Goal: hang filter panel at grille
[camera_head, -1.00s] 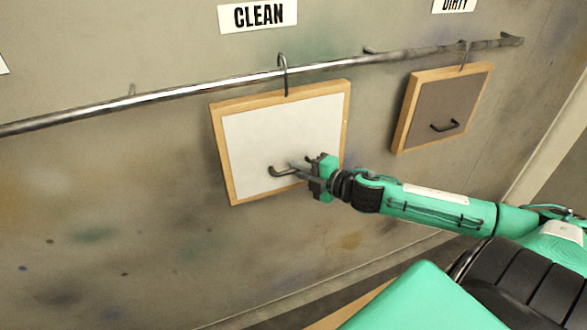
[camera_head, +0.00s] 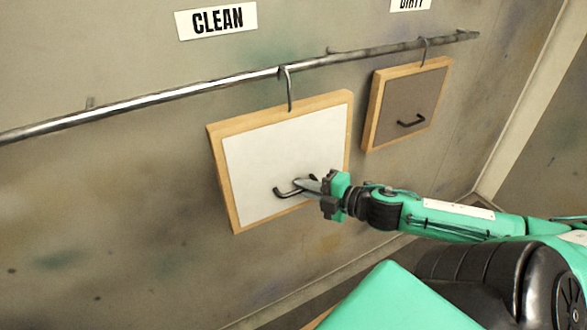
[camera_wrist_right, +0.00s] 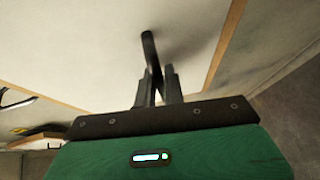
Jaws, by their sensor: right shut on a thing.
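A white-faced filter panel (camera_head: 280,150) in a light wooden frame is upright and slightly tilted in the picture, below the CLEAN sign. Its metal hook (camera_head: 289,90) overlaps the rail (camera_head: 190,92) in the head view; I cannot tell whether it bears on the rail or is in front of it. My right gripper (camera_head: 312,185) is shut on the panel's dark handle (camera_head: 283,192). The right wrist view shows the fingers (camera_wrist_right: 158,88) around the handle (camera_wrist_right: 149,50) against the pale face. My left gripper is not in view. No grille can be made out.
A grey-faced panel (camera_head: 405,105) hangs by its hook to the right, under the partly cut-off DIRTY sign (camera_head: 411,4). The CLEAN sign (camera_head: 217,20) is on the wall above the rail. The rail's left stretch is bare.

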